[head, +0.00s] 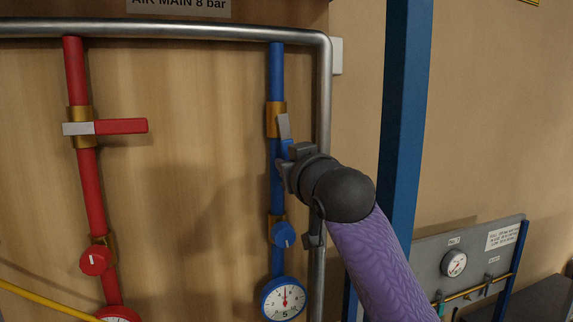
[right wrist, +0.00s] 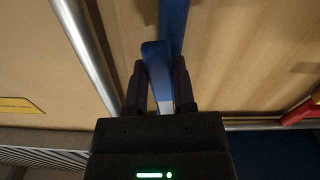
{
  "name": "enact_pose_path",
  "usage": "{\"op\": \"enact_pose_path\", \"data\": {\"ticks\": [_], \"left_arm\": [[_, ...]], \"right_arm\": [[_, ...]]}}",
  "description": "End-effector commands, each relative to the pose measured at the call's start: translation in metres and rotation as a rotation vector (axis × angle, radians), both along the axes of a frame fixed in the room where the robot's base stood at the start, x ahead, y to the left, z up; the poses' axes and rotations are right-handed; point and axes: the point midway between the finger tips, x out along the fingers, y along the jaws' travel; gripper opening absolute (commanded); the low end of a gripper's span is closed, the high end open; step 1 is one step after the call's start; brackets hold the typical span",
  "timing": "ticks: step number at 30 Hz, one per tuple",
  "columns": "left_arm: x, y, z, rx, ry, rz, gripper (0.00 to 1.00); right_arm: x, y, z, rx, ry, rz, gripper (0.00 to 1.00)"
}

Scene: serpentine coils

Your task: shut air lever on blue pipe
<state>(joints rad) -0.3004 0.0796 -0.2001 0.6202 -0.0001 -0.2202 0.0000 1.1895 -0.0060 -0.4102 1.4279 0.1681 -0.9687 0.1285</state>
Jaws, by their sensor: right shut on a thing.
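The blue pipe (head: 276,68) runs down from the steel main on the wooden panel, with a brass valve (head: 276,120) on it. The valve's air lever has a silver root and a blue handle (head: 287,149) pointing down, nearly in line with the pipe. My right gripper (head: 285,170) is shut on the blue handle, its arm coming from the lower right. In the right wrist view the handle (right wrist: 155,62) lies between the two dark fingers, with the blue pipe behind it. My left gripper is not in view.
A red pipe (head: 75,62) at left has a red lever (head: 121,126) standing level across it. Below my gripper are a blue knob (head: 284,235) and a gauge (head: 284,299). A steel pipe (head: 325,110) and blue post (head: 405,110) stand close at right.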

Motion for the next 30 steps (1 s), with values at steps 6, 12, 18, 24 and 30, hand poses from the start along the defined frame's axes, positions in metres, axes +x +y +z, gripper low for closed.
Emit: {"op": "enact_pose_path", "data": {"ticks": [6,12,18,24,30], "left_arm": [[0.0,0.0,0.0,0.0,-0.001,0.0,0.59],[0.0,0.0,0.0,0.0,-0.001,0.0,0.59],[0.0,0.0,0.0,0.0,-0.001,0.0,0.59],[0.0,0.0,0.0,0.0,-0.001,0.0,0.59],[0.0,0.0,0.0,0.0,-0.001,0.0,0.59]], "right_arm": [[0.003,-0.011,0.004,-0.156,-0.053,-0.002,0.0],[0.006,-0.019,0.007,-0.284,-0.096,-0.001,0.0],[0.008,-0.025,0.011,-0.377,-0.126,-0.001,0.0],[0.009,-0.027,0.012,-0.426,-0.141,0.0,0.0],[0.009,-0.028,0.013,-0.442,-0.146,0.0,0.0]]}}
